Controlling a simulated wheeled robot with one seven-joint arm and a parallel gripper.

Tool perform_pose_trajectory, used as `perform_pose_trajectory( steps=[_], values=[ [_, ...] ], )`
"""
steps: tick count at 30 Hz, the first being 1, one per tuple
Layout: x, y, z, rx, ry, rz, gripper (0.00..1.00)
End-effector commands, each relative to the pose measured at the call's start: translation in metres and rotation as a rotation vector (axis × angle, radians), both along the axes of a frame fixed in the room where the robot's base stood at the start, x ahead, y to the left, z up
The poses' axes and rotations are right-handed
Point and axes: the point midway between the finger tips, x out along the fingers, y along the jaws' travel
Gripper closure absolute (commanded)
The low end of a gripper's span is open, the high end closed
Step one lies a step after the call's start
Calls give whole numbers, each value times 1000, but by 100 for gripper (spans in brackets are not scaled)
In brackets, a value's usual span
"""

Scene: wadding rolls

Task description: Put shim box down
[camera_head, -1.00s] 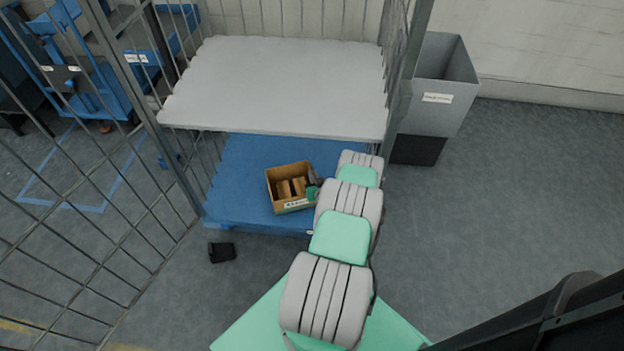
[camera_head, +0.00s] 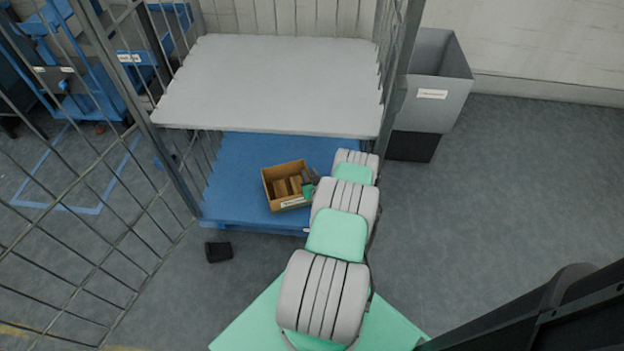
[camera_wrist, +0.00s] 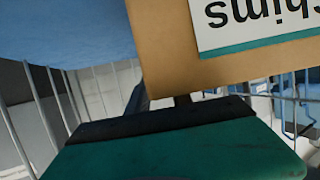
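The shim box (camera_head: 290,203) is an open brown box with brown pieces inside and a white label on its front. It sits upright on the blue lower deck (camera_head: 238,170) of the cage cart, near the front edge. My gripper (camera_head: 308,183) is at the box's right wall, close to the rim. In the wrist view the box (camera_wrist: 165,50) fills the top right, its "shims" label upside down. My gripper's teal and dark body spans the bottom there. Its fingertips are mostly hidden, so I cannot tell whether they clasp the wall.
A light grey shelf (camera_head: 275,85) overhangs the deck's rear. Cage bars stand at the left, and a post stands right of the shelf. A grey bin (camera_head: 440,75) is beyond that post. A small black object (camera_head: 218,252) lies on the floor. Open floor is at the right.

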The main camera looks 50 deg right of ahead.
Motion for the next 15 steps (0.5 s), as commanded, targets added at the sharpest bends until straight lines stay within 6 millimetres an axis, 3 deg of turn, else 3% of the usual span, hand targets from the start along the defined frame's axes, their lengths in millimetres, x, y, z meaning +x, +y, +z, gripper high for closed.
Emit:
perform_pose_trajectory(
  steps=[9, 15],
  values=[
    [-63, 33, 29, 6, 1, -8, 74],
    [-92, 51, 40, 3, 1, -5, 74]
  ],
)
